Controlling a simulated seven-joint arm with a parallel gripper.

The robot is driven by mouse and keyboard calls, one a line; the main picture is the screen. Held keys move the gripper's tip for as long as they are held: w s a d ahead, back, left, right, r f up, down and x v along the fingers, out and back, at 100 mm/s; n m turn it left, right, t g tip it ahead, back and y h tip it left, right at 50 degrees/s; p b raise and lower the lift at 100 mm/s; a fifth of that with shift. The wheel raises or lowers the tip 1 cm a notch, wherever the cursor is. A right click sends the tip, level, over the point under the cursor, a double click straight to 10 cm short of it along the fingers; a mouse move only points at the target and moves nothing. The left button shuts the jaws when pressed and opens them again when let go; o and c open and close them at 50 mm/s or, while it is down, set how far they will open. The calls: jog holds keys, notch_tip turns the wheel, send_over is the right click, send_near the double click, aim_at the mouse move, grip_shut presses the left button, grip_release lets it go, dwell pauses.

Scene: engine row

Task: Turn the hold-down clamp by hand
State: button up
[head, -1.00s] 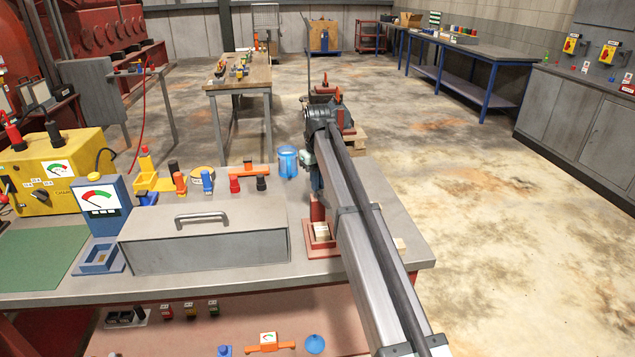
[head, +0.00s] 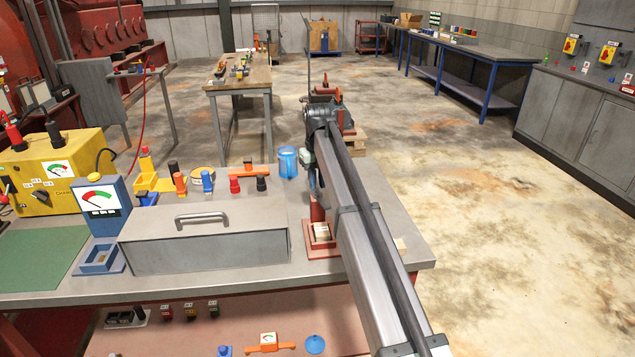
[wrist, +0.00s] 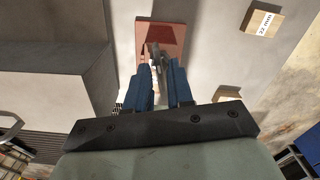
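The hold-down clamp has a reddish base (head: 322,247) on the bench, right of the long grey box, with a pale block on it and a red post behind. My arm hides much of it in the head view. In the wrist view, the reddish base plate (wrist: 176,33) lies beyond the fingers, with a grey bar (wrist: 153,50) above it. My gripper (wrist: 163,68) points down at the clamp. Its blue fingers stand apart, one on each side of the grey bar's near end. Whether they touch it is not clear.
The grey box with a handle (head: 205,250) stands close left of the clamp. A blue cup (head: 288,162) and several coloured fittings stand behind it. A block labelled 22 mm (wrist: 260,22) lies to the right.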

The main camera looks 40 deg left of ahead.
jog(key=shift+o, duration=0.8)
jog(key=shift+d+f, duration=0.1)
notch_tip(320, 180, up, 14)
jog(key=shift+f, duration=0.1)
jog(key=shift+c, duration=0.5)
